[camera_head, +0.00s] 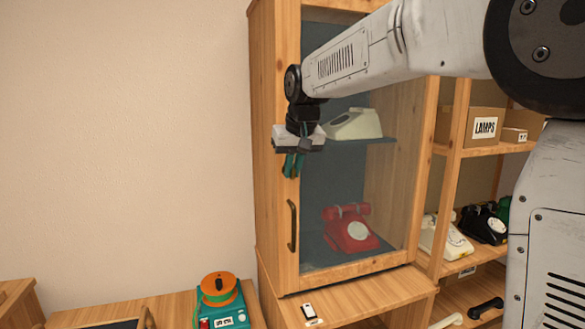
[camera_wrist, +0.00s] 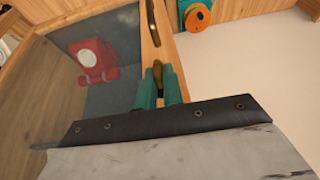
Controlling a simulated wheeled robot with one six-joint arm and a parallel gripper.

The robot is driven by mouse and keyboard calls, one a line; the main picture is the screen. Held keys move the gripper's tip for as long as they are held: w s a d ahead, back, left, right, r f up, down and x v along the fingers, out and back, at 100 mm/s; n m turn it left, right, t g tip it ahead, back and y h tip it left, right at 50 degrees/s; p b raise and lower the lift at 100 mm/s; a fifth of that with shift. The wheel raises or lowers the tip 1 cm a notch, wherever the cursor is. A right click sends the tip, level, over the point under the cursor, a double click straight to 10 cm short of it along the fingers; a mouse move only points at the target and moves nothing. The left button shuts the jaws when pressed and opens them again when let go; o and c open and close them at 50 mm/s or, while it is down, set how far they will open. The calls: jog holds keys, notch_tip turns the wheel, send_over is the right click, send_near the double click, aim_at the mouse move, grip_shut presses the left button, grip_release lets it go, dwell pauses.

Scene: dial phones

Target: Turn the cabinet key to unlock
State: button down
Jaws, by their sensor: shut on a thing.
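The cabinet (camera_head: 284,225) is a tall wooden one with a closed glass door and a dark bar handle (camera_head: 292,225) on its left frame. The handle also shows in the wrist view (camera_wrist: 152,22). My gripper (camera_head: 293,166) is at the left door frame, above the handle, with its teal fingers pointing down in the head view. In the wrist view my gripper (camera_wrist: 164,84) is shut on a small brass-coloured key (camera_wrist: 157,73) between the fingertips. The fingers mostly hide the key and its lock. In the head view the key is hidden.
A red dial phone (camera_head: 350,230) and a cream phone (camera_head: 355,125) stand behind the glass. Open shelves at right hold boxes (camera_head: 473,127) and a black phone (camera_head: 484,224). A teal and orange device (camera_head: 220,300) stands on the low desk. The wall at left is bare.

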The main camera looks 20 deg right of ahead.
jog(key=shift+d, duration=0.1)
jog(key=shift+d+f+m+t+y, duration=0.25)
jog(key=shift+m+t+y, duration=0.35)
jog(key=shift+y, duration=2.15)
jog(key=shift+d+f+m+t+y, duration=0.3)
jog(key=shift+m+y, duration=0.55)
jog(key=shift+y, duration=1.85)
jog(key=shift+d+f+m+t+y, duration=0.35)
jog(key=shift+m+y, duration=0.4)
jog(key=shift+y, duration=2)
jog(key=shift+a+r, duration=0.1)
jog(key=shift+a, duration=0.1)
jog(key=c, duration=1.5)
grip_release()
jog(key=shift+v, duration=3.9)
